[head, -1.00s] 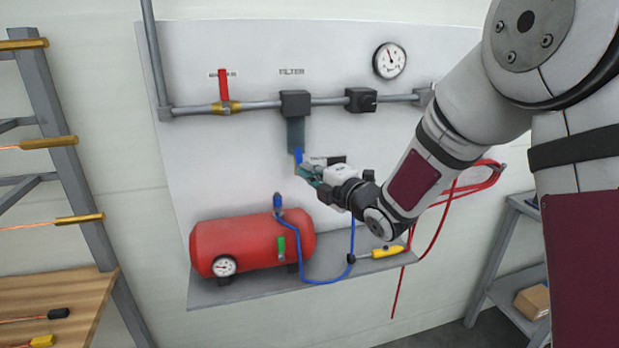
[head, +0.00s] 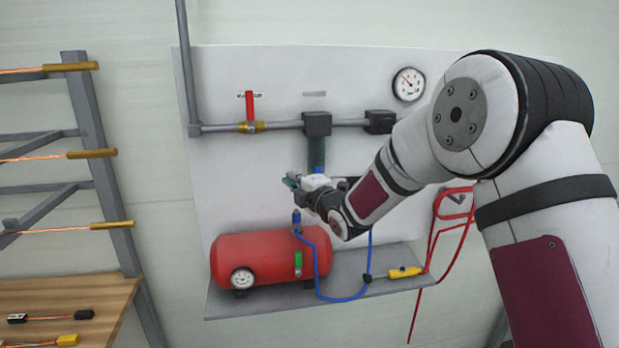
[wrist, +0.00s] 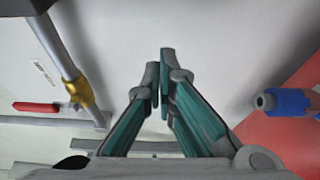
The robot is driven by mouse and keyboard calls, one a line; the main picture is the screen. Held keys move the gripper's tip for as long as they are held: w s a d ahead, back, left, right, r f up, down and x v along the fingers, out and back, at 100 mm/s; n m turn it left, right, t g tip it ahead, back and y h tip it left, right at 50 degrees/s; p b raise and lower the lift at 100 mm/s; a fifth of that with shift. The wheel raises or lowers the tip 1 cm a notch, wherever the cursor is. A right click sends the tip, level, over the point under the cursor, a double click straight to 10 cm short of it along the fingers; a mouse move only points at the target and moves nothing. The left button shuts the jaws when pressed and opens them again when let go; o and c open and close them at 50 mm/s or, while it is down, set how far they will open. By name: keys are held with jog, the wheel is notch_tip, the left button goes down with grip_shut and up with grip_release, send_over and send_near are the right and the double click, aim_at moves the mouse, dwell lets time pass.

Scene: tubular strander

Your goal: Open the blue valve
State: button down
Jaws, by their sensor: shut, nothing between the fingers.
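A small blue part (head: 319,169) shows at the bottom of the dark filter bowl (head: 316,152); my gripper hides its lower portion, so I cannot tell its setting. My gripper (head: 290,181) is just below and left of the bowl, with its fingertips left of the blue part. In the wrist view my gripper (wrist: 160,75) has its teal fingers shut together with nothing between them. Another blue fitting (head: 296,217) stands on top of the red tank; in the wrist view a blue fitting (wrist: 290,102) is at the right, apart from the fingers.
A red-handled valve (head: 250,108) sits on the grey pipe (head: 275,124). The red tank (head: 260,260) with a blue hose (head: 340,298) rests on a shelf (head: 385,283) below my gripper. A gauge (head: 408,84) is at upper right. A rack (head: 95,170) stands at left.

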jog(key=shift+w+d+r+p, duration=0.1)
jog(key=shift+w+d+p, duration=0.15)
jog(key=shift+d, duration=0.75)
jog(key=shift+w+d+p, duration=0.15)
jog(key=shift+w+d, duration=0.15)
jog(key=shift+d, duration=0.65)
jog(key=shift+d, duration=0.1)
jog(key=shift+w+d+r+b, duration=0.1)
jog(key=shift+w+d+b, duration=0.1)
jog(key=shift+d+b, duration=0.35)
jog(key=shift+d, duration=0.1)
